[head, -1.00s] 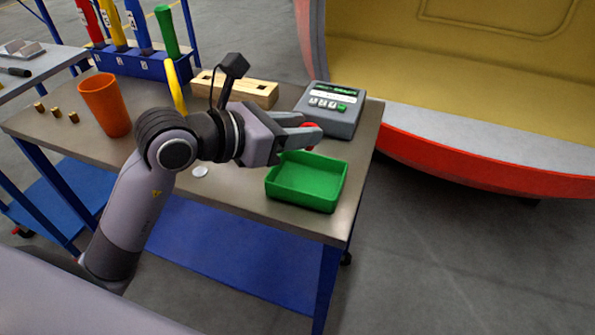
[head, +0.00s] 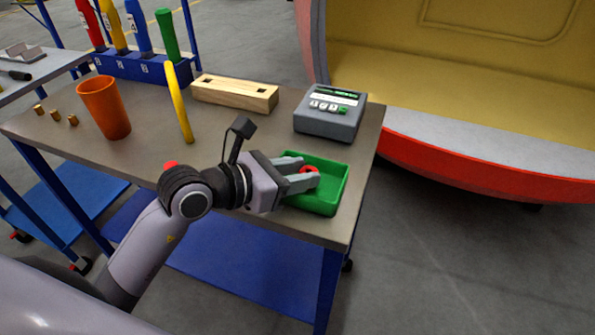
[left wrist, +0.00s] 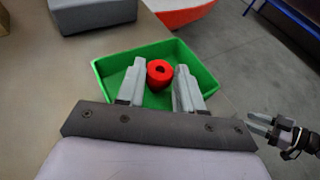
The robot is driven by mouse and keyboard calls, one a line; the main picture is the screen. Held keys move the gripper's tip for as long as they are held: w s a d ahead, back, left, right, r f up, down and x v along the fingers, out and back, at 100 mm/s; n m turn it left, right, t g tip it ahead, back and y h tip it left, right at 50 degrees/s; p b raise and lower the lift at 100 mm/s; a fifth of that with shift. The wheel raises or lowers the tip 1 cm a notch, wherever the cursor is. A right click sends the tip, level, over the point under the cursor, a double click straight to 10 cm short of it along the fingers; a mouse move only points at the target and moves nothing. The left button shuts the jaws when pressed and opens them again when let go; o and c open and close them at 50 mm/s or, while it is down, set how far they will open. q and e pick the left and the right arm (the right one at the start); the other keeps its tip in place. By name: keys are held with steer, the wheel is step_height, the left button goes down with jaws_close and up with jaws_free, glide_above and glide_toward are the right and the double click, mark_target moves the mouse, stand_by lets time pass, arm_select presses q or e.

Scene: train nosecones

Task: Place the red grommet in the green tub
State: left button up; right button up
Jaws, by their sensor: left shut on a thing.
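The red grommet (head: 308,171) is a short ring with a dark hole. It is between the fingers of my left gripper (head: 305,176), which is shut on it. In the left wrist view the grommet (left wrist: 160,73) shows between the two grey fingertips, over the tub. The green tub (head: 342,192) is a shallow open box near the table's front right corner; its rim also shows in the left wrist view (left wrist: 203,68). The gap between grommet and tub floor is hard to judge. My right gripper (left wrist: 258,124) shows at the right of the left wrist view, fingers apart, away from the tub.
A grey device with buttons (head: 328,122) stands behind the tub. A small red thing (head: 170,164) shows partly behind my left arm.

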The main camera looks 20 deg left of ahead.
arm_select(q)
steer(key=o, duration=0.7)
steer(key=shift+f, duration=0.1)
steer(key=shift+r, duration=0.25)
steer(key=v, duration=1.2)
steer(key=shift+p, duration=0.45)
